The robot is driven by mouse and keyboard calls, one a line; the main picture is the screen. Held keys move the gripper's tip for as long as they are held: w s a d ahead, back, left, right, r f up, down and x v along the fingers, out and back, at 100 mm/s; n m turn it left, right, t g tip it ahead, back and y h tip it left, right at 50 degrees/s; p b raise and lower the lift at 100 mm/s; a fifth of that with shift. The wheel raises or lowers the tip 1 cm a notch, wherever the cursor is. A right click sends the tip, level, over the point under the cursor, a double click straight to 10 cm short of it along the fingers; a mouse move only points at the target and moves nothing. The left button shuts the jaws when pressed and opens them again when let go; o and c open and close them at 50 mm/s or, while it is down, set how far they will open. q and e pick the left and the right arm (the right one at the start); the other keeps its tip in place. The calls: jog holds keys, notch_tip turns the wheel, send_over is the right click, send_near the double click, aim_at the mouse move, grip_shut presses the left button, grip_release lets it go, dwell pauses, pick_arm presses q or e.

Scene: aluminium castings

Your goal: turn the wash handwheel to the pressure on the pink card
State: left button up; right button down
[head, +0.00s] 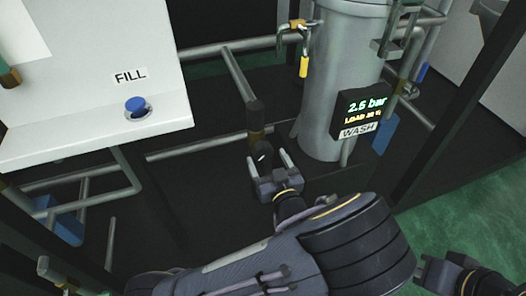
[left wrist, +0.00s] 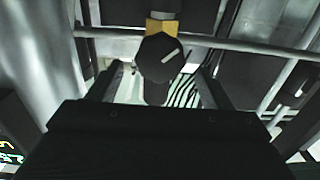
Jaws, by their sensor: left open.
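The wash handwheel is a dark faceted knob with a white mark (left wrist: 160,58) on a brass stem, seen end-on in the left wrist view. In the head view the knob (head: 261,156) is small and dark, below a brass fitting. My left gripper (head: 270,162) is open, its fingers on either side of the knob; I cannot tell whether they touch it. The wash display (head: 362,105) reads about 2.5 bar, with a smaller yellow line beneath that is hard to read. The pink card is not in view. My right gripper (head: 424,272) is at the lower right, its jaws unclear.
A grey metal tank (head: 335,75) stands just right of the knob. Pipes (head: 200,147) run behind and left of it. A white panel marked FILL with a blue button (head: 136,104) is at the left. A yellow-handled valve (head: 303,66) hangs above. Green floor (head: 470,215) is clear at the right.

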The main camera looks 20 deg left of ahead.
aim_at(265, 154)
pick_arm(q)
jog(key=shift+b+x, duration=0.35)
jog(key=shift+x, duration=1.85)
jog(key=c, duration=1)
jog(key=shift+f, duration=0.1)
